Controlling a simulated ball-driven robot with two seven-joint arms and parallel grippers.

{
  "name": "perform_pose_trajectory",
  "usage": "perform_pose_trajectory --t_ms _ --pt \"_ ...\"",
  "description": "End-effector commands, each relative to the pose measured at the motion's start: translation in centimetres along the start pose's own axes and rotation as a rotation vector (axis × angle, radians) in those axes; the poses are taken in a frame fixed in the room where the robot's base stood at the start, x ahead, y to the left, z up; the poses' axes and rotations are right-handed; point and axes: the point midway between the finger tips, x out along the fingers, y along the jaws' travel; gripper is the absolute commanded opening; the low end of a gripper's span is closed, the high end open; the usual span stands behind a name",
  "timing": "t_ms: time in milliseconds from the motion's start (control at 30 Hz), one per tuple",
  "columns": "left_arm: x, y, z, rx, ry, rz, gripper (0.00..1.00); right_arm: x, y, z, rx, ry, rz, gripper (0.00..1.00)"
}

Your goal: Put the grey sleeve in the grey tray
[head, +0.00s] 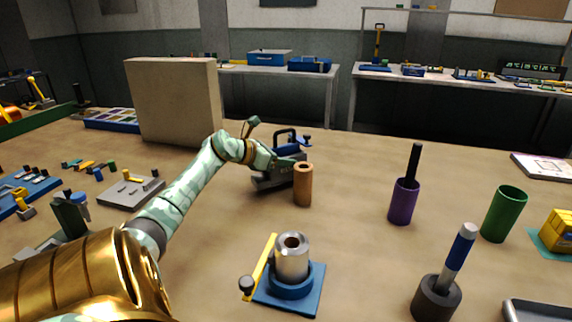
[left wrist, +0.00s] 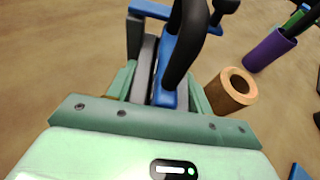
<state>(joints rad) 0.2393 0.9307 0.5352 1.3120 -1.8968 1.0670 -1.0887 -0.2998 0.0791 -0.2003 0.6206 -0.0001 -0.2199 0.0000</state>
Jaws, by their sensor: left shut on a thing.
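A shiny grey hollow cylinder, which looks like the grey sleeve (head: 292,262), stands upright in a blue ring on a blue base with a yellow lever at its left. A grey tray (head: 540,312) shows only partly at the bottom right edge. My left gripper (head: 284,163) is well behind the sleeve, away from it. In the left wrist view its green jaws (left wrist: 160,92) are closed around the grey and blue body of a hand tool (left wrist: 165,70) with a black loop handle. The tool also shows in the head view (head: 268,181). My right gripper is not in view.
A brown tube (head: 303,188) stands just right of the held tool. A purple cup (head: 403,204), a green cup (head: 503,215) and a dark grey holder (head: 436,300) with a blue-handled tool stand to the right. A beige block (head: 175,103) rises behind my left arm.

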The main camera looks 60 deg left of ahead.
Motion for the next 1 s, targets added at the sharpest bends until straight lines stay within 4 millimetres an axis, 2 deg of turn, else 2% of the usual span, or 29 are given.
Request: perform_pose_trajectory --t_ms 133,467,500,567,600,867,1000 --pt "1.0 0.0 -2.2 -0.003 0.0 -0.001 0.21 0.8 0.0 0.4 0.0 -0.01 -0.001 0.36" --pt "1.0 0.0 -2.3 0.001 -0.001 0.0 0.21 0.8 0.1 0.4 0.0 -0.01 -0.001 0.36" --pt "1.1 0.0 -2.6 -0.001 0.003 -0.001 0.54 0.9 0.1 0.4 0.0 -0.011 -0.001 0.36" --pt "1.0 0.0 -2.5 -0.001 0.003 -0.001 0.7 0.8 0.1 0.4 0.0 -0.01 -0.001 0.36" --pt "1.0 0.0 -2.5 -0.001 0.003 -0.001 0.73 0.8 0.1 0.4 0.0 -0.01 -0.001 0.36" --pt "1.0 0.0 -2.4 -0.001 0.002 -0.001 0.73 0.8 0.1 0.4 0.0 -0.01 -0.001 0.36" --pt "-0.3 0.0 -2.1 -0.001 0.002 -0.001 0.73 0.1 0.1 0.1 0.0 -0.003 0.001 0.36"
